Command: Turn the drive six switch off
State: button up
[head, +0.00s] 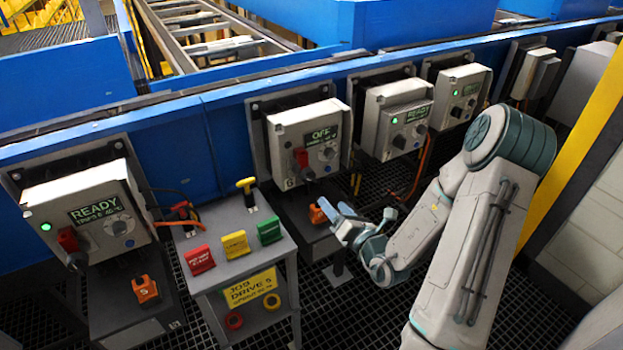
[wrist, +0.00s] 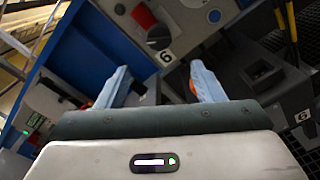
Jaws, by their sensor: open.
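The drive six box (head: 279,131), marked 6, hangs on the blue conveyor side. Its display (head: 322,134) reads OFF. A red-handled switch (head: 301,158) sits on its front, and the wrist view shows the red handle (wrist: 143,16) with a black end above the 6 label (wrist: 166,57). An orange part (head: 317,214) sits on the dark stand below the box. My gripper (head: 333,205) is open, beside the orange part and below the box. In the wrist view its blue fingers (wrist: 161,78) are apart, below the red handle; the orange part is mostly hidden.
A grey cart (head: 213,267) with red, yellow and green blocks, a yellow-handled tool and a JOB DRIVE 5 sign (head: 251,288) stands to the left. The drive five box (head: 85,210) reads READY with a green light. More boxes (head: 397,118) line the conveyor rightward; orange cables hang there.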

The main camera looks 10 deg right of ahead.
aim_at(312, 181)
jog(key=x, duration=1.2)
jog(key=c, duration=1)
jog(key=shift+o, duration=0.2)
jog(key=shift+a+n, duration=0.1)
jog(key=shift+n, duration=0.3)
jog(key=n, duration=0.3)
jog(key=shift+f+b, duration=0.15)
jog(key=shift+b, duration=0.25)
jog(key=shift+n+b, duration=0.9)
jog(key=shift+n, duration=0.8)
